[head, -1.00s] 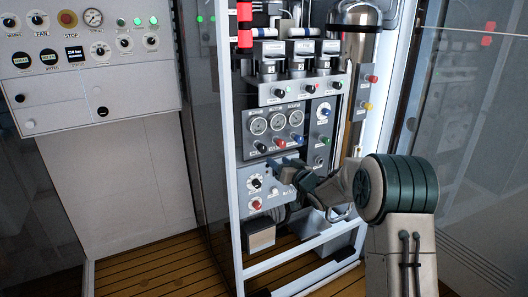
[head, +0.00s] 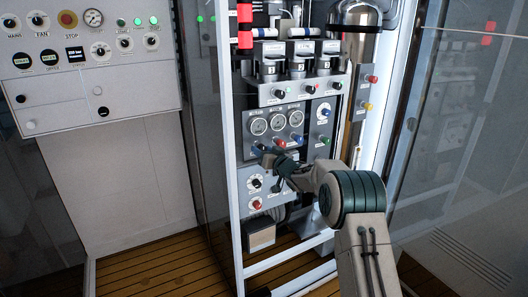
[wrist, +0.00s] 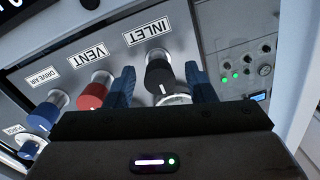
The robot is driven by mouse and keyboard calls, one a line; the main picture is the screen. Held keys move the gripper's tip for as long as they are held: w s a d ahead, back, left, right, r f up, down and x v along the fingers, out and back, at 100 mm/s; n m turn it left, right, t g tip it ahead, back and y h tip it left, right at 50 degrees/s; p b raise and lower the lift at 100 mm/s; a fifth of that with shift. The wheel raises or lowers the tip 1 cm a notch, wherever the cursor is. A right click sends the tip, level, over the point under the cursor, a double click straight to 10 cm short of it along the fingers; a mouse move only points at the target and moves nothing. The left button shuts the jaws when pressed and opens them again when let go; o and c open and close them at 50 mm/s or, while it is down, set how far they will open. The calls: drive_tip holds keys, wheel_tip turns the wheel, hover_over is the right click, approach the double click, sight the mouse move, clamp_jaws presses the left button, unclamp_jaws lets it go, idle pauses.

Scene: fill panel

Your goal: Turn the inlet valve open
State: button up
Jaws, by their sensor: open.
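The inlet valve is a black knob (wrist: 159,74) on a silver stem, under an upside-down INLET label (wrist: 148,34) in the wrist view. My gripper (wrist: 162,84) is open, with one blue finger on each side of this knob. A gap shows between the knob and both fingers. In the head view my gripper (head: 267,157) is at the left end of the knob row below the gauges, where it partly hides the inlet knob (head: 260,147).
The red VENT knob (wrist: 94,92) is close beside my left finger in the wrist view, with the blue DRIVE AIR knob (wrist: 45,112) beyond it. Three gauges (head: 277,122) sit above the row. A white frame post (head: 232,200) stands left of the panel.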

drive_tip(key=c, duration=1)
